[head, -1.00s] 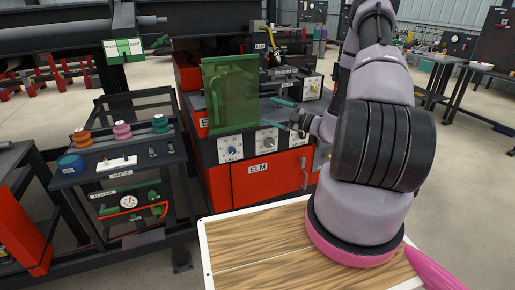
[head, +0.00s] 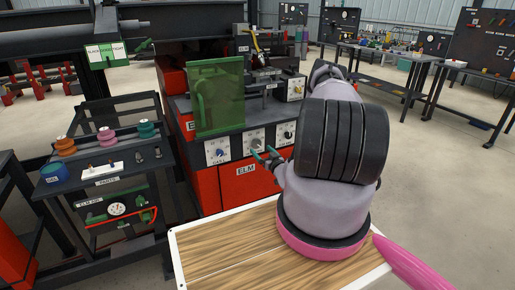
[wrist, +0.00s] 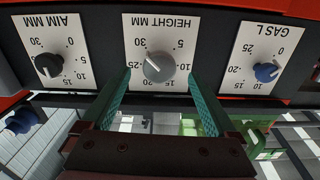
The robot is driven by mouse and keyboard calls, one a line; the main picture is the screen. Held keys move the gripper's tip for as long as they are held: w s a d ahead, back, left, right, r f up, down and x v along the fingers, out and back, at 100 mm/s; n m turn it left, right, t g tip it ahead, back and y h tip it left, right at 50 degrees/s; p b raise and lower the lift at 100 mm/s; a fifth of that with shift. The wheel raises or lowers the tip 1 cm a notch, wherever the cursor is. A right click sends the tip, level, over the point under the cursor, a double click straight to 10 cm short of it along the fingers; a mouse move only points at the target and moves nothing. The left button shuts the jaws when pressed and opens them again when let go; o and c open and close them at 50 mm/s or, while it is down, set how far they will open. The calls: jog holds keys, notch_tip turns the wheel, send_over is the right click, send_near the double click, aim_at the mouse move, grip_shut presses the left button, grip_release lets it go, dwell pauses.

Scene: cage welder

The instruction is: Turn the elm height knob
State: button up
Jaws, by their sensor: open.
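The height knob is a grey round dial (wrist: 158,68) on a white plate marked HEIGHT MM, upside down in the wrist view. Its pointer is toward the upper left there, near the 30 mark. In the head view, the height knob (head: 255,143) is in the middle of the ELM machine's front panel. My gripper (wrist: 159,80) is open, its two teal fingers empty. Its tips appear either side of the knob, with a gap on each side; I cannot tell whether they reach around it. In the head view my gripper (head: 265,153) is at this dial.
A black AIM knob (wrist: 48,65) and a blue GAS knob (wrist: 266,72) flank the height plate. A green translucent screen (head: 218,97) stands above the panel at left. A parts rack (head: 108,170) is further left. A wooden-topped surface (head: 235,250) lies in front.

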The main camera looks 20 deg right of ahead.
aim_at(257, 145)
jog(key=shift+w, duration=2.2)
jog(key=c, duration=1.4)
jog(key=shift+o, duration=0.2)
